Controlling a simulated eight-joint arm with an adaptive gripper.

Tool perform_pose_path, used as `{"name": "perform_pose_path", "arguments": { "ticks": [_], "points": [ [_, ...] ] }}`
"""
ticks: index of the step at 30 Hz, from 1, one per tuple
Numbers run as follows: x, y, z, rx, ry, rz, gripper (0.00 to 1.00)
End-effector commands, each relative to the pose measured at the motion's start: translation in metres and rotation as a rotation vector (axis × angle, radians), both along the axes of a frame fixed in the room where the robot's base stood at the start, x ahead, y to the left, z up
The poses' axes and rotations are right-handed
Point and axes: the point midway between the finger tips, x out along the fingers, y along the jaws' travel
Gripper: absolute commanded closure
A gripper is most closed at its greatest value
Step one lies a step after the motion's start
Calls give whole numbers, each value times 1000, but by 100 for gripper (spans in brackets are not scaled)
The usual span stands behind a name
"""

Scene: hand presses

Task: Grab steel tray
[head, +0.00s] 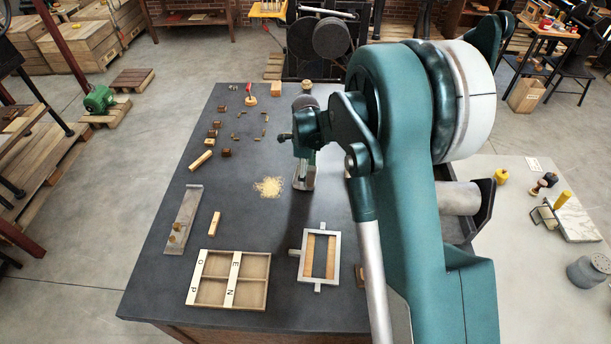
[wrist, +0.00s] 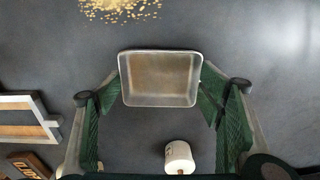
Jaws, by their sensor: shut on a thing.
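The steel tray (wrist: 160,80) is a small shallow rectangular metal tray with rounded corners, in the middle of the wrist view. My gripper (wrist: 161,92) has its green-padded fingers on the tray's left and right sides and is shut on it. In the head view my gripper (head: 304,152) points down at the dark bench, with a bit of the grey tray (head: 303,183) showing below it. My arm hides much of the bench to the right. I cannot tell whether the tray touches the bench.
A heap of yellow grains (head: 269,187) lies left of the tray. A metal frame (head: 320,255) and a divided wooden case (head: 228,280) lie at the front. A white cylinder (wrist: 180,157) stands near my gripper. Small wooden blocks lie on the bench's left side.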

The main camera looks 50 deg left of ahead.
Motion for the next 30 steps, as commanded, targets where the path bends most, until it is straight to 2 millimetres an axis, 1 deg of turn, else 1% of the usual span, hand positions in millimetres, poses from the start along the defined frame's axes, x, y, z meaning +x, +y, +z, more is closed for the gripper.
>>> {"name": "perform_pose_path", "arguments": {
  "ticks": [5, 8, 18, 21, 25, 30],
  "points": [
    [0, 0, 10, 0, 0, 0, 49],
    [0, 0, 20, 0, 0, 0, 49],
    [0, 0, 70, 0, 0, 0, 49],
    [0, 0, 82, 0, 0, 0, 49],
    [0, 0, 93, 0, 0, 0, 49],
    [0, 0, 99, 0, 0, 0, 49]
  ]
}}
